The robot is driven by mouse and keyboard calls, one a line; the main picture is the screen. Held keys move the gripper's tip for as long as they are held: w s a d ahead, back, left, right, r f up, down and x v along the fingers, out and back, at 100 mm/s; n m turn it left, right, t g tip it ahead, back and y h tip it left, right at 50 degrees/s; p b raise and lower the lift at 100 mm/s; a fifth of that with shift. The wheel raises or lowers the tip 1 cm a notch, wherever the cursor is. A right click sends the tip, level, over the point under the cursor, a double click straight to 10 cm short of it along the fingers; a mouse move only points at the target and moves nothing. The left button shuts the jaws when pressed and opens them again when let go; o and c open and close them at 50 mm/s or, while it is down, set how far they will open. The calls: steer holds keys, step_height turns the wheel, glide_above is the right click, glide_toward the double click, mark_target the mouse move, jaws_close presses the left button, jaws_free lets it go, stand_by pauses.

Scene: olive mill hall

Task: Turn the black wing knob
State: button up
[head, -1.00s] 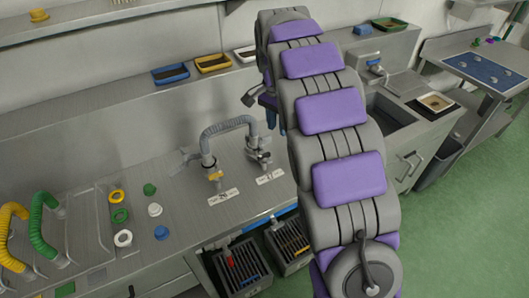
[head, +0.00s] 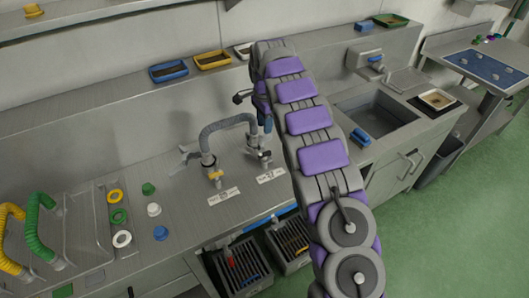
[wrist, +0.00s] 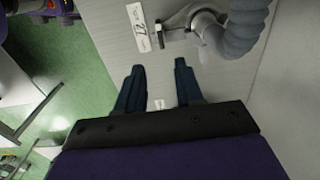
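Two grey valve fittings joined by a grey ribbed hose (head: 228,124) stand on the steel counter, each behind a white label. The left fitting (head: 208,160) has a yellow knob (head: 215,176). The right fitting (head: 256,146) is partly hidden by my gripper. In the wrist view, a small black bar, apparently the black wing knob (wrist: 159,28), sticks out from a grey fitting (wrist: 188,18) beside a label (wrist: 138,27). My gripper (wrist: 159,66) is open and empty, its dark blue fingers apart and short of the knob. In the head view the fingers (head: 266,122) are just above the right fitting.
Yellow and green hoses (head: 38,228) and several coloured caps and rings lie at the left. Trays (head: 169,71) line the back ledge. A sink (head: 377,116) with a blue block (head: 360,137) is at the right. Dark crates (head: 243,265) stand below the counter.

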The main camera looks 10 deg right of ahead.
mark_target(265, 155)
step_height(265, 155, down, 14)
steer(key=b, duration=0.2)
steer(key=shift+f+b, duration=0.1)
steer(key=shift+b, duration=0.2)
jaws_close()
